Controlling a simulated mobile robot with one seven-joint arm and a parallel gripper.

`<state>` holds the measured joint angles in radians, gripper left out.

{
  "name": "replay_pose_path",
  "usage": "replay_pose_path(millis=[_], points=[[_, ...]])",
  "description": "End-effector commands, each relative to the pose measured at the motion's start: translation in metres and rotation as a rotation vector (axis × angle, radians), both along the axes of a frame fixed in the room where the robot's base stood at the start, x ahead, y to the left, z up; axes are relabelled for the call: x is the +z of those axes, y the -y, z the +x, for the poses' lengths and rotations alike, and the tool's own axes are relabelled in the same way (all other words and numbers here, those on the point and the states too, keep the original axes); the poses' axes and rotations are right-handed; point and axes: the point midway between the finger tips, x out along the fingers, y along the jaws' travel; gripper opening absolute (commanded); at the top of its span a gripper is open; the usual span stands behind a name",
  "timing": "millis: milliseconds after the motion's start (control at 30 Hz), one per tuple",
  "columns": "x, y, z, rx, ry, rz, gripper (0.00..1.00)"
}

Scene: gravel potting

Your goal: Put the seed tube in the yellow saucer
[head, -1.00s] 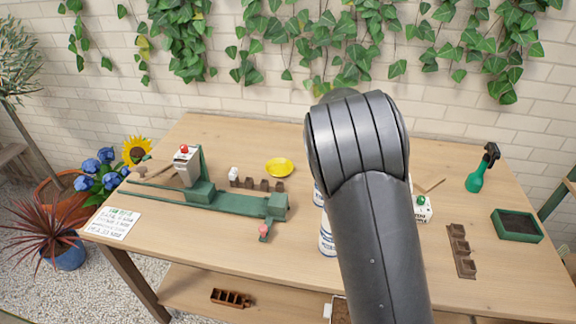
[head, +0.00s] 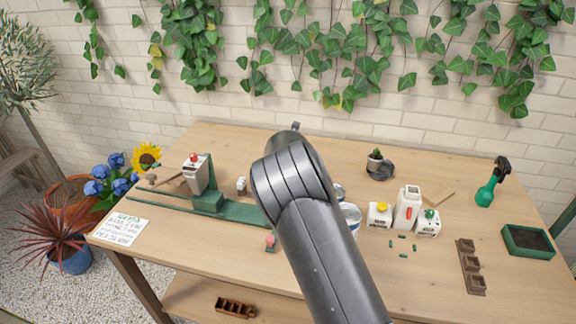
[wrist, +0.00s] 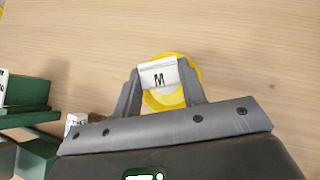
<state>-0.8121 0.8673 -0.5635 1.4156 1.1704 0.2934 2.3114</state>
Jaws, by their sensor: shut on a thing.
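In the wrist view, my gripper (wrist: 158,78) is shut on a white piece marked with a black M (wrist: 158,73), which I take to be the seed tube. Only its labelled side shows, between the two fingers. The yellow saucer (wrist: 188,60) lies behind it in this view, partly covered by the piece and the fingers. I cannot tell how high the piece is above the saucer, or whether they touch. In the head view my arm hides the saucer, the held piece and my fingertips.
A green rail device (head: 208,203) stands left of my arm. Right of it are white containers with yellow (head: 380,214), red (head: 407,208) and green (head: 428,223) tops, and a potted plant (head: 376,164). A spray bottle (head: 487,190) and a dark-filled green tray (head: 527,241) stand far right.

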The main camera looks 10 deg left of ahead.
Motion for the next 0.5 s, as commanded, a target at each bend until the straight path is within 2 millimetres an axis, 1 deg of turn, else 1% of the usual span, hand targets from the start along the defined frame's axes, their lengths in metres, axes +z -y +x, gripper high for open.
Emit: replay_pose_path(millis=[33,100,167,500], points=[[-0.01,0.002,0.0,-0.004,-0.003,0.0,0.12],[-0.019,0.001,0.0,-0.003,-0.003,0.0,0.12],[-0.024,0.001,0.0,-0.002,-0.002,0.0,0.12],[-0.027,0.001,0.0,-0.001,-0.001,0.0,0.12]])
